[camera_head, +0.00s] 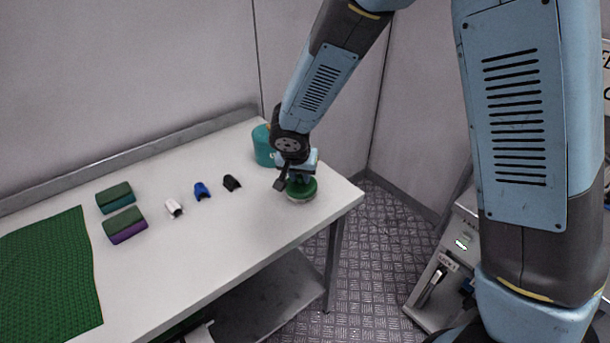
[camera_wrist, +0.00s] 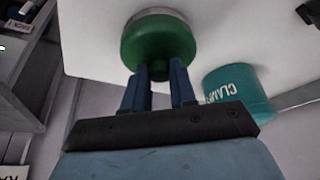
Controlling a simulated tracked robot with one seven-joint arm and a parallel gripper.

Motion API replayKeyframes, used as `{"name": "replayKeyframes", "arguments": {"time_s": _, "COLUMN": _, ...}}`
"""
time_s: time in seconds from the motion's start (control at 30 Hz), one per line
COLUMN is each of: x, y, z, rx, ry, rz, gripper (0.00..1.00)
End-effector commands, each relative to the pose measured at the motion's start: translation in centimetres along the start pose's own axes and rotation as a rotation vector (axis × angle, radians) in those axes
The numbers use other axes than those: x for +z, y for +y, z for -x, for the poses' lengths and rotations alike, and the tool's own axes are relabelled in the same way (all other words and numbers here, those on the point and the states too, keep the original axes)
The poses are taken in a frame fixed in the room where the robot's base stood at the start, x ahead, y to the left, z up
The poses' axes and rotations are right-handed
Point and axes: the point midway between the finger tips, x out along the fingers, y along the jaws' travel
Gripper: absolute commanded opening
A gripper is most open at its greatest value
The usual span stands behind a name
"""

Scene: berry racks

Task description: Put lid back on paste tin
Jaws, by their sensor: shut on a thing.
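The round green lid (camera_head: 309,188) is near the right end of the table. It also shows in the wrist view (camera_wrist: 160,43), where my gripper (camera_wrist: 160,72) is shut on its near side, a finger to each side. In the head view my gripper (camera_head: 299,179) points down onto the lid from above. A pale rim of the paste tin (camera_head: 300,200) shows just under the lid, and again beyond it in the wrist view (camera_wrist: 153,12). The rest of the tin is hidden. I cannot tell whether the lid is fully seated or slightly above the tin.
A teal container (camera_head: 263,146) with white lettering stands close behind my gripper; the wrist view shows it at right (camera_wrist: 238,88). Black, blue and white small clips, two two-coloured blocks (camera_head: 125,226) and a green mat (camera_head: 50,270) lie leftward. The table's right edge is near.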

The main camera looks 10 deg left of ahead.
Motion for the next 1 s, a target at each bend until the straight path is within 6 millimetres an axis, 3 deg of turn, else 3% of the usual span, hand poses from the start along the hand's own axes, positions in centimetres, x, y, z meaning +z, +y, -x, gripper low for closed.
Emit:
{"name": "replayKeyframes", "arguments": {"time_s": 0.17, "x": -0.02, "y": 0.01, "z": 0.00, "rx": 0.000, "ry": 0.000, "rz": -0.001, "gripper": 0.00}}
{"name": "replayKeyframes", "arguments": {"time_s": 0.2, "x": -0.02, "y": 0.01, "z": 0.00, "rx": 0.000, "ry": 0.000, "rz": -0.001, "gripper": 0.29}}
{"name": "replayKeyframes", "arguments": {"time_s": 0.47, "x": -0.02, "y": 0.01, "z": 0.00, "rx": 0.000, "ry": 0.000, "rz": -0.001, "gripper": 0.54}}
{"name": "replayKeyframes", "arguments": {"time_s": 0.67, "x": -0.01, "y": 0.01, "z": 0.00, "rx": 0.000, "ry": 0.000, "rz": -0.001, "gripper": 0.57}}
{"name": "replayKeyframes", "arguments": {"time_s": 0.9, "x": -0.02, "y": 0.02, "z": -0.01, "rx": 0.000, "ry": 0.000, "rz": -0.001, "gripper": 0.80}}
{"name": "replayKeyframes", "arguments": {"time_s": 1.0, "x": -0.02, "y": 0.02, "z": -0.01, "rx": 0.000, "ry": 0.000, "rz": -0.001, "gripper": 0.81}}
